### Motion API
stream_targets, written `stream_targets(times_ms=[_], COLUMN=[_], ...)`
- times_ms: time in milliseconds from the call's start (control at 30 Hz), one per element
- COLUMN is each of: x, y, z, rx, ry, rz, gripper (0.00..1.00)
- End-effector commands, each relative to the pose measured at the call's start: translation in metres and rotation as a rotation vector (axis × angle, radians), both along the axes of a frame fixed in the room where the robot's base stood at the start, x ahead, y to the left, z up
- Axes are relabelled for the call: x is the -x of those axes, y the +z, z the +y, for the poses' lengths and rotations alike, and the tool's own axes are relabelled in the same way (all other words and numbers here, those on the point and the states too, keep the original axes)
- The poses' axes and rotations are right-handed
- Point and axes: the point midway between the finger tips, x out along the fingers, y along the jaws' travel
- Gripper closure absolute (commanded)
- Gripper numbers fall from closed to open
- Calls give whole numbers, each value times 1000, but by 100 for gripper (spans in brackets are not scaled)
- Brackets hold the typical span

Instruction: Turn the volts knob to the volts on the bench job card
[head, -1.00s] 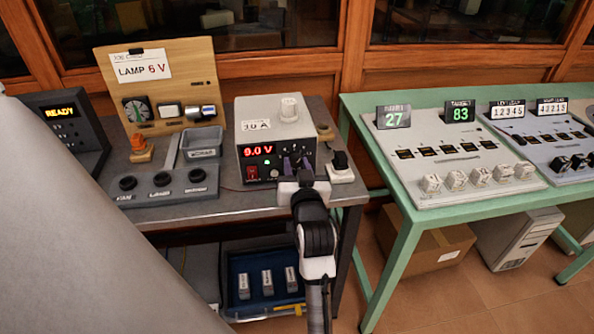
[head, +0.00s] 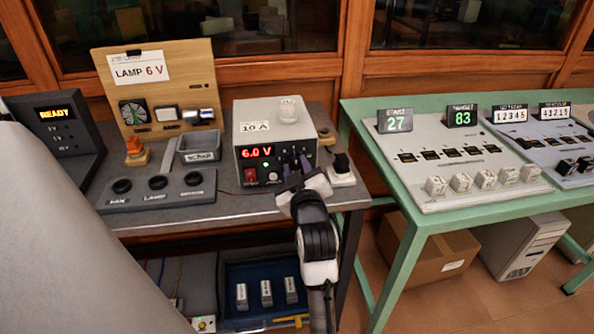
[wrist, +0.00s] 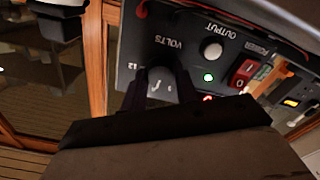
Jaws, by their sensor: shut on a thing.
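The power supply (head: 250,140) is a grey box on the left bench; its red display (head: 256,152) reads 6.0 V and a green light glows below it. The job card (head: 140,69) on the wooden board reads LAMP 6 V. My gripper (head: 296,170) is at the right of the supply's front, shut on the volts knob (wrist: 160,80), beneath the VOLTS label in the wrist view. The fingers hide much of the knob, and its pointer is hard to make out.
A red switch (head: 250,174) and a white OUTPUT button (wrist: 212,50) sit beside the knob. A white block with a black plug (head: 341,170) stands close to the right of the supply. A green table (head: 420,215) with a counter panel stands further right.

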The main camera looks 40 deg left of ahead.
Motion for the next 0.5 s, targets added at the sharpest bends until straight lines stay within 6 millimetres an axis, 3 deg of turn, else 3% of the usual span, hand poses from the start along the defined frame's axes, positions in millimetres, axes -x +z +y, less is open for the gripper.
stream_targets(times_ms=[467,500], x=[-1,0], y=[2,2], z=[0,0], rx=[5,5], ry=[-1,-1], rz=[-13,-13], gripper=[93,66])
